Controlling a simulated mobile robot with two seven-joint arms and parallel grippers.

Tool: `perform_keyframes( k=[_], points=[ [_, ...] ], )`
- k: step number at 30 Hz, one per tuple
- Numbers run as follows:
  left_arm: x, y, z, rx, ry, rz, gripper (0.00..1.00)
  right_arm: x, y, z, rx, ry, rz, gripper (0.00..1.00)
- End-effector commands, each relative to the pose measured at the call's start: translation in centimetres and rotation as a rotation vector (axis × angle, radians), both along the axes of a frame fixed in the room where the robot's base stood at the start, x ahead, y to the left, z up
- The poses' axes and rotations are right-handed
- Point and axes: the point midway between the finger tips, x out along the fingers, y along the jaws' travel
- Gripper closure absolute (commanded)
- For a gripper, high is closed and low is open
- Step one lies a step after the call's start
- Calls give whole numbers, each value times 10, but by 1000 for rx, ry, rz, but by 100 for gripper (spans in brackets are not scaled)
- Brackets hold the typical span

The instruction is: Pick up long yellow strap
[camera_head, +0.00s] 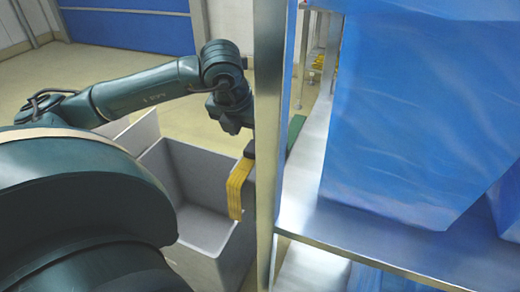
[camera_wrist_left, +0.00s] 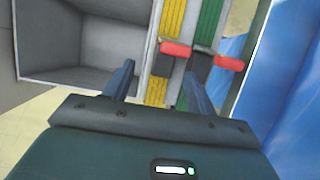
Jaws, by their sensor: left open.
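The long yellow strap (camera_head: 238,190) hangs over the right wall of a grey bin in the head view. In the left wrist view, the yellow strap (camera_wrist_left: 172,20) has a red handle (camera_wrist_left: 176,49) and a dark buckle, and it continues below the buckle. My left gripper (camera_head: 232,126) is just above and left of the strap in the head view. In the left wrist view, the open left gripper (camera_wrist_left: 158,66) has its fingers apart, with the strap's buckle between them in the picture. I cannot tell whether they touch it. The right gripper is not in view.
A green strap (camera_wrist_left: 210,24) with its own red handle (camera_wrist_left: 229,63) lies close beside the yellow one. A grey open bin (camera_wrist_left: 75,70) lies to the left. A metal post (camera_head: 268,80) stands close right of the arm, with a blue-covered load (camera_head: 410,110) beyond.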

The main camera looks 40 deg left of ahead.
Motion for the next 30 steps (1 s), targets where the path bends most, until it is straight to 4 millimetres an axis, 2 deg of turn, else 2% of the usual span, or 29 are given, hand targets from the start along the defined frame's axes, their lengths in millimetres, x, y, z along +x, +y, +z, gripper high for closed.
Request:
perform_keyframes(
  k=[12, 21, 30],
  points=[
    [22, 0, -45, -1, 2, 1, 44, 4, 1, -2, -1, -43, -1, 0],
    [24, 1, -48, 0, -1, 0, 44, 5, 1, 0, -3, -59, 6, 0],
    [24, 1, -48, 0, -1, 0, 68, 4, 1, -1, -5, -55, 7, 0]
  ],
)
